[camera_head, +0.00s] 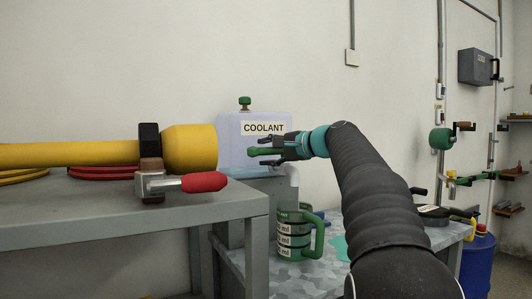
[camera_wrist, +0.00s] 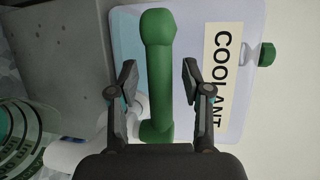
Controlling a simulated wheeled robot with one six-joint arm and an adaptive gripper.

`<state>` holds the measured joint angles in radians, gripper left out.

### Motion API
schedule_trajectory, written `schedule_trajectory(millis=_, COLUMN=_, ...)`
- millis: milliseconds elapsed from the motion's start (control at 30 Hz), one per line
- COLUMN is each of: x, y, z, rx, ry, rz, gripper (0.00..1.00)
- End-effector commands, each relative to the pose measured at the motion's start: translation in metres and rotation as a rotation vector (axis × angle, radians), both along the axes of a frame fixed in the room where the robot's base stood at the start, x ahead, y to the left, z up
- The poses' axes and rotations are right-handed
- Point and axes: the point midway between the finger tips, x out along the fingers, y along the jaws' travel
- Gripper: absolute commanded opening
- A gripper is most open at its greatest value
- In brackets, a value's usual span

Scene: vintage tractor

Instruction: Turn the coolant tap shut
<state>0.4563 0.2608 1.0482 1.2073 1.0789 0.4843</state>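The coolant tank (camera_head: 264,128) is pale and translucent, with a COOLANT label and a green cap (camera_head: 245,103). The green tap handle (camera_head: 262,151) lies about level in front of it, its free end to the left. My gripper (camera_head: 268,150) comes from the right and is open around the handle. In the wrist view the handle (camera_wrist: 158,65) runs between my two open fingers (camera_wrist: 159,78), with a gap on each side. The handle's inner end is partly hidden by my gripper. A pale spout (camera_head: 293,176) bends down above a green measuring jug (camera_head: 293,240).
The jug stands on a lower patterned surface (camera_head: 300,278). A blue drum (camera_head: 478,262) is at right. Space above the tank is clear.

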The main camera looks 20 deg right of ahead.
Motion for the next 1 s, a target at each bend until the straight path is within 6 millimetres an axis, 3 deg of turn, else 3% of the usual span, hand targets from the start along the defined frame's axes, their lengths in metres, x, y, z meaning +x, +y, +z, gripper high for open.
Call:
schedule_trajectory(millis=367, x=-0.011, y=-0.007, z=0.003, rx=0.000, ry=-0.001, rz=-0.002, gripper=0.49)
schedule_trajectory(millis=800, x=-0.080, y=-0.047, z=0.017, rx=0.000, ry=-0.001, rz=-0.001, gripper=0.49)
schedule_trajectory(millis=1000, x=-0.097, y=-0.058, z=0.021, rx=-0.001, ry=-0.001, rz=0.000, gripper=0.49)
